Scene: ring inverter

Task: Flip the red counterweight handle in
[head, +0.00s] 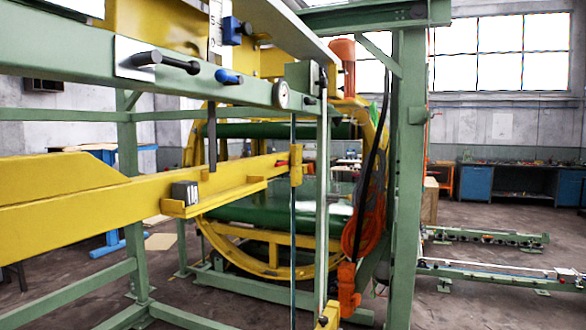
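I cannot pick out a red handle for certain. A black-gripped lever (180,64) sticks out of a pale plate (128,60) on the green upper beam (60,50). A short blue-ended knob (229,77) sits to its right on the same beam. A yellow arm (100,200) runs across the left and middle, with a small grey block (184,193) on its ledge. A small reddish patch (282,162) shows near the arm's right end; I cannot tell what it is. My gripper is not in view.
The yellow ring frame (215,232) with green rollers stands behind. A green post (404,180) rises at right, with an orange hose (368,222) hanging beside it. An orange motor (342,50) sits on top. Open floor (500,300) lies at right, with low green rails across it.

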